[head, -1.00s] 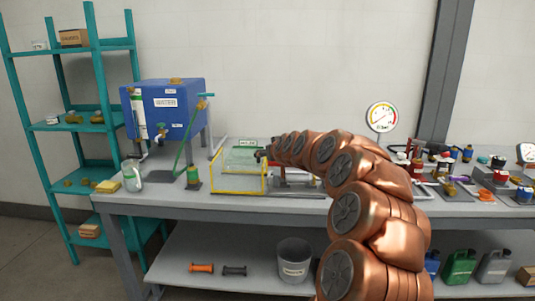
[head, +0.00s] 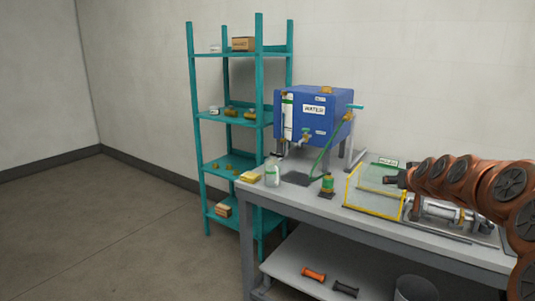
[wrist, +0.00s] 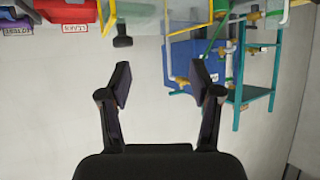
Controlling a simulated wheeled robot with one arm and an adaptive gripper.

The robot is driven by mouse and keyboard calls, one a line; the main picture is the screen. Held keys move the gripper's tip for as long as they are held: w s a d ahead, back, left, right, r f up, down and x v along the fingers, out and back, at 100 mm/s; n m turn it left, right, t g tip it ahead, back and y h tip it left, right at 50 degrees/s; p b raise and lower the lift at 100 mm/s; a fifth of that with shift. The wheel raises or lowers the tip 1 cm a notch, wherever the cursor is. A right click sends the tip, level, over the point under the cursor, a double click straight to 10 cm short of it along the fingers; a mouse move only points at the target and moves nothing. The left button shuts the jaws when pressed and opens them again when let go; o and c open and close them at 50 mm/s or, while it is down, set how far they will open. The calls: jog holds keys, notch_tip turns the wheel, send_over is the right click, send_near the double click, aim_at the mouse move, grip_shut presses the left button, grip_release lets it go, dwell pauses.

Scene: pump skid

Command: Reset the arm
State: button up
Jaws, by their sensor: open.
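My arm (head: 465,180) is copper-coloured and reaches in from the right in the head view. My gripper (head: 392,180) is a small dark shape at its end, above the bench near the yellow-edged clear guard (head: 375,198). In the wrist view my gripper (wrist: 162,85) has its two dark fingers spread apart, with nothing between them. The wrist picture is upside down, with the blue water tank (wrist: 196,62) and the teal shelf (wrist: 253,80) beyond the right finger.
The grey bench (head: 330,216) carries the blue water tank (head: 315,112), a white bottle (head: 272,173), a yellow sponge (head: 249,177) and pump parts (head: 438,211). The teal shelf (head: 198,130) stands behind its left end. A bucket (head: 415,289) sits below. The floor at left is clear.

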jog(key=s+a+f+n+g+y+p, duration=0.1)
jog(key=s+a+f+g+y+p, duration=0.15)
jog(key=s+a, duration=0.8)
jog(key=s+a+f+n+g+y+p, duration=0.15)
jog(key=s+a+g, duration=0.25)
jog(key=s+a, duration=0.7)
jog(key=s+a+f+g+h+p, duration=0.1)
jog(key=s+g, duration=0.3)
jog(key=s, duration=1.1)
jog(key=s+a+f+g+h+p, duration=0.1)
jog(key=s+g+p, duration=0.1)
jog(key=s, duration=1.2)
jog(key=shift+s+a+f+m+g+p, duration=0.35)
jog(key=shift+s+f+g+p, duration=0.05)
jog(key=shift+g, duration=0.45)
jog(key=shift+d, duration=0.1)
